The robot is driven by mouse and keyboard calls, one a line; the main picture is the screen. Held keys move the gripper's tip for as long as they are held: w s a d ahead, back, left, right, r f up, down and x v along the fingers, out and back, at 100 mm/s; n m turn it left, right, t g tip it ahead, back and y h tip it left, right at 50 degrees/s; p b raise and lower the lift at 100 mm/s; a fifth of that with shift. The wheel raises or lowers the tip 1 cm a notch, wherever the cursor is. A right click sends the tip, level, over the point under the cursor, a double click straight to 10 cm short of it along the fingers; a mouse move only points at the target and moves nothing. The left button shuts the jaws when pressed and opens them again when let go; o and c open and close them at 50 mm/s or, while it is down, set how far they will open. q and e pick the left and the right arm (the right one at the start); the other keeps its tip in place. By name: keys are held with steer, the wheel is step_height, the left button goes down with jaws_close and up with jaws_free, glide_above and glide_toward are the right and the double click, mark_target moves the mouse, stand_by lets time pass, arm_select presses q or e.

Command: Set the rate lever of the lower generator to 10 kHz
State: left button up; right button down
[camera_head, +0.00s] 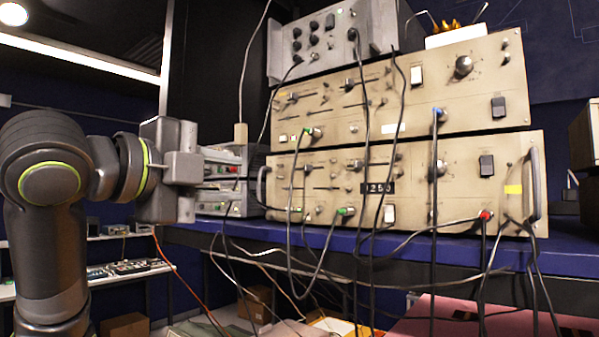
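The lower generator (460,205) is a wide beige unit with a dark "1250" tag, on a blue bench. Its front has several small levers and slots, knobs, a dark switch and plugged cables. Its markings are too small to read, so I cannot tell which lever sets the rate or where it stands. The upper generator (440,115), a similar beige unit, rests on it. My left gripper (208,165) is left of the lower generator, seen from the side and apart from its levers. Its finger opening cannot be made out. My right gripper is out of view.
A grey instrument (335,42) sits on top of the stack. Smaller units (240,203) stand left of the lower generator, partly behind my gripper. Black cables hang across both panels and over the blue bench edge (330,238). A metal handle (535,185) sticks out at the right end.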

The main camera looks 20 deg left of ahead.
arm_select(q)
step_height(320, 180, up, 2)
steer(key=s, duration=0.2)
steer(key=p, duration=0.8)
glide_toward(306, 168)
steer(key=shift+m, duration=0.4)
steer(key=x, duration=0.7)
steer(key=shift+r, duration=0.1)
steer(key=shift+w+d+p, duration=0.2)
steer(key=shift+w+p, duration=0.2)
steer(key=shift+w, duration=0.2)
jaws_close()
